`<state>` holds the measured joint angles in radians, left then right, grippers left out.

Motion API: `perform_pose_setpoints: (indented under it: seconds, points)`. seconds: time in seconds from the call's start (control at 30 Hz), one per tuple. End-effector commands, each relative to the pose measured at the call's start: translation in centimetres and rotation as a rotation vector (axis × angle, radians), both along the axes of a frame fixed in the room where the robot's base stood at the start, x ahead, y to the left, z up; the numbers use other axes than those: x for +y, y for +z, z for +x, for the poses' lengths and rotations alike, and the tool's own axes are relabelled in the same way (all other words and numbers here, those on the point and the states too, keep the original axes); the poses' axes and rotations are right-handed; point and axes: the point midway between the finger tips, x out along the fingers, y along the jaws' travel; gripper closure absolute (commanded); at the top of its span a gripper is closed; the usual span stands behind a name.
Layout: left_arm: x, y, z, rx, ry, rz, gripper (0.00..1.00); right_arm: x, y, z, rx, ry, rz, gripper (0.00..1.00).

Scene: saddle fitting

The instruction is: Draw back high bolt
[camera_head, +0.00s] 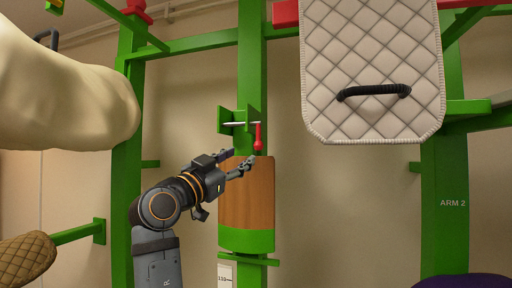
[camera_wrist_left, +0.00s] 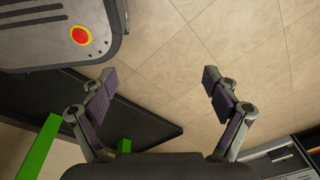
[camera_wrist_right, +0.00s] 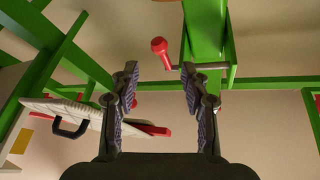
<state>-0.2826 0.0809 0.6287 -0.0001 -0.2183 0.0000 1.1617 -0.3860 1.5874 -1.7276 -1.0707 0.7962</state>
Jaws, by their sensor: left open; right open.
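The high bolt (camera_head: 236,124) is a pale rod with a hanging red handle (camera_head: 258,138), set in green brackets on the green post above a wooden block. In the right wrist view the bolt's red knob (camera_wrist_right: 158,46) shows beyond and between the fingers, nearer the left one; its rod (camera_wrist_right: 208,66) runs across the green post. My right gripper (camera_head: 244,161) is open and empty, just below the red handle, apparently apart from it. My left gripper (camera_wrist_left: 159,78) is open and empty above the floor; it is not visible in the head view.
A quilted pad (camera_head: 370,70) with a black handle hangs at right of the post. A cream padded shape (camera_head: 65,95) fills the upper left, and a brown quilted piece (camera_head: 25,260) sits lower left. The wooden block (camera_head: 247,195) is close below my right gripper.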

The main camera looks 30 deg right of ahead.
Motion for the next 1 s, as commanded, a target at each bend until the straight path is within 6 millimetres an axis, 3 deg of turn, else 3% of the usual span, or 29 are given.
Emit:
perform_pose_setpoints:
  seconds: [0.27, 0.53, 0.67, 0.93, 1.0]
  points:
    - [0.0, 2.9, -3.4, 0.05, 0.002, 0.0, 0.12, -4.0, 2.2, 1.6, 0.005, -0.005, -0.002, 0.54]
    - [0.0, 5.3, -1.9, 0.029, 0.001, 0.0, 0.12, -8.1, 3.6, 3.5, 0.005, -0.002, -0.001, 0.54]
    - [-0.1, 5.7, -1.1, 0.015, 0.001, -0.001, 0.12, -8.9, 3.7, 3.8, 0.004, -0.002, 0.001, 0.54]
    - [0.0, 5.6, -1.5, 0.021, 0.001, 0.0, 0.12, -9.0, 3.5, 3.9, 0.004, 0.0, 0.001, 0.54]
    - [-0.1, 5.5, -1.6, 0.024, 0.001, 0.0, 0.12, -9.0, 3.6, 3.9, 0.004, 0.0, 0.001, 0.63]
